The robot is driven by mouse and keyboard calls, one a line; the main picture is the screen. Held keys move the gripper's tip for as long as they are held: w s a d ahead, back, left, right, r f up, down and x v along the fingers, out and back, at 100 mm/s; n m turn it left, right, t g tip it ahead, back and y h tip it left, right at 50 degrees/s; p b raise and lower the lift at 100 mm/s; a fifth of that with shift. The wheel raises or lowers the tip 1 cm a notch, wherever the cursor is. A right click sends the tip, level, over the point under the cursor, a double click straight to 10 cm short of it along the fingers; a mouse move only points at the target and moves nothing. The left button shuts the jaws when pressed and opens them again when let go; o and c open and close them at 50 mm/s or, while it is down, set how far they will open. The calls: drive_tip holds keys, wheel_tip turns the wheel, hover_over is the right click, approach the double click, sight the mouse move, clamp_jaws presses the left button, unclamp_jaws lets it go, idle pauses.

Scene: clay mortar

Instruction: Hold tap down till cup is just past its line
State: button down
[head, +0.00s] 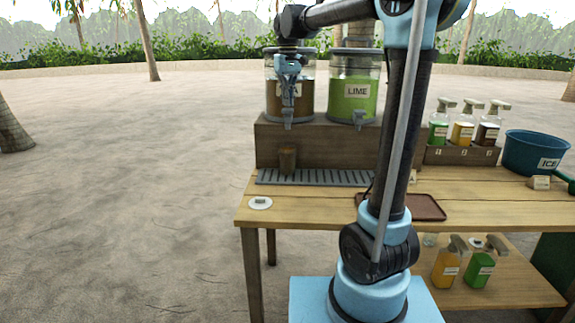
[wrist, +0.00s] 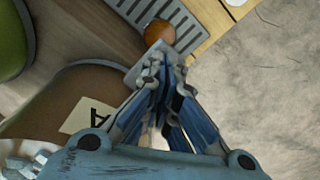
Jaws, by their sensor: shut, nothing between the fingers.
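A brown cup (head: 287,161) stands on the grey slatted drip tray (head: 340,178), below the tap (head: 288,115) of the left dispenser (head: 305,102). That dispenser holds brown drink, and its label is mostly hidden, with an A showing. My gripper (head: 289,73) is shut and empty, in front of the dispenser and just above the tap. In the wrist view my gripper (wrist: 165,85) points down toward the tap, with the round orange-brown cup top (wrist: 160,33) beyond it. I cannot tell whether it touches the tap. The cup's line and fill level are not readable.
A green lime dispenser (head: 352,95) with its own tap stands to the right on the same wooden riser. Several pump bottles (head: 463,133), a blue ice tub (head: 533,153) and a brown tray (head: 425,207) are on the table. A white disc (head: 260,203) lies at the left front corner.

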drive_tip(key=shift+r, duration=2.5)
